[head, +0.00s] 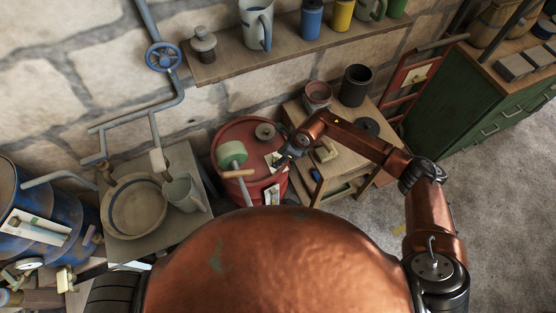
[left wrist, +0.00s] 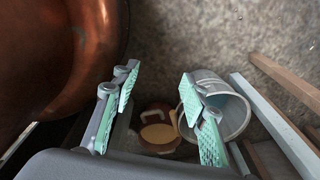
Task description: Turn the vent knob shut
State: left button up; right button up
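A red drum (head: 236,134) stands left of centre in the head view. On its lid is a small dark round piece (head: 265,132) that may be the vent knob; I cannot tell how it is turned. My right gripper (head: 284,158) reaches in from the right, at the lid's right edge, close to this piece. Its fingers are small and dark, and I cannot tell whether they are open. My left gripper (left wrist: 157,110) shows only in the left wrist view, with its mint-padded fingers wide apart and nothing between them.
A green roller-like item (head: 231,154) with a wooden handle is on the drum. A wooden stand (head: 335,184) is to its right, and a grey table with a basin (head: 134,207) to its left. A blue valve wheel (head: 163,57) is on the wall pipe. A metal bucket (left wrist: 232,104) is below my left gripper.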

jog(key=shift+w+a+f, duration=0.15)
jog(key=shift+a+f, duration=0.1)
jog(key=shift+f, duration=0.65)
jog(key=shift+a+f, duration=0.1)
jog(key=shift+f, duration=0.05)
jog(key=shift+c, duration=1.4)
jog(key=c, duration=0.5)
pick_arm(q)
jog(key=shift+w+f, duration=0.1)
jog(key=shift+w, duration=0.5)
pick_arm(e)
grip_shut()
